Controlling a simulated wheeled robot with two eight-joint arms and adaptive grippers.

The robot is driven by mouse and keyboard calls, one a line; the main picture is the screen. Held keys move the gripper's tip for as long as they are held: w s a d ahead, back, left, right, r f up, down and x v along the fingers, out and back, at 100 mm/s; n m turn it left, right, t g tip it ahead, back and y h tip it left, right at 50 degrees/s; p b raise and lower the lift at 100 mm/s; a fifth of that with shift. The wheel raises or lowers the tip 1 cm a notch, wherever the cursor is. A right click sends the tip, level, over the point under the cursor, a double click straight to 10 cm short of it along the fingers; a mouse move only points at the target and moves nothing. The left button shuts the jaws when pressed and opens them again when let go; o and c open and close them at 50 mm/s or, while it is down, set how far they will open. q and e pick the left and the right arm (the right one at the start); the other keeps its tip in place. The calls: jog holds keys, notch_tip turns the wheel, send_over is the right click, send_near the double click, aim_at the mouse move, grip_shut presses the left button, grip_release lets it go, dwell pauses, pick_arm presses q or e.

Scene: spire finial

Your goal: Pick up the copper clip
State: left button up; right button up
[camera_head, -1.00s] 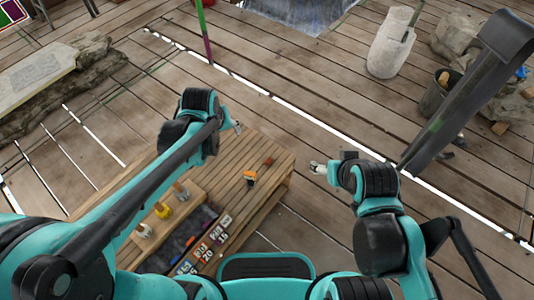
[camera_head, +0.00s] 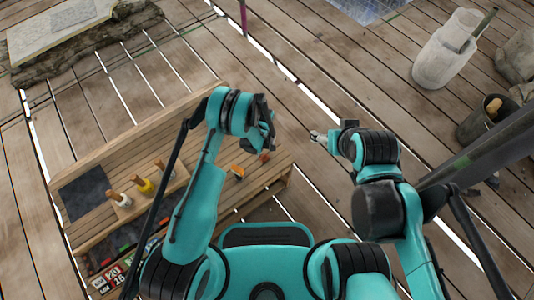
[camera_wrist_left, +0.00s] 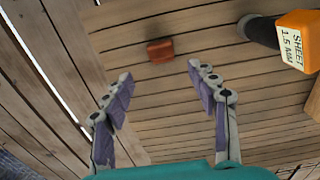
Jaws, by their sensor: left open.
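The copper clip, a small reddish-brown block, lies on the slatted wooden bench (camera_head: 218,200). In the left wrist view the clip (camera_wrist_left: 160,51) is beyond the fingertips, roughly centred between them and clear of both. In the head view the clip (camera_head: 265,156) shows just below my left gripper (camera_head: 270,135). In the left wrist view my left gripper (camera_wrist_left: 164,90) is open, with nothing between its grey and purple fingers. My right gripper (camera_head: 317,137) is off the bench to the right, away from the clip; its jaw opening is too small to read.
Several wooden-handled tools (camera_head: 147,186) stand in a rack to the left. Plank floor lies beyond the bench.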

aim_at(265, 157)
pick_arm(q)
jog(key=f, duration=0.2)
jog(key=f+b, duration=0.1)
jog(key=f, duration=0.1)
jog(key=shift+s, duration=0.2)
notch_tip(265, 157, down, 5)
jog(key=b, duration=0.3)
jog(key=shift+s+r, duration=0.1)
jog(key=shift+s, duration=0.05)
jog(key=shift+r, duration=0.1)
jog(key=c, duration=1.2)
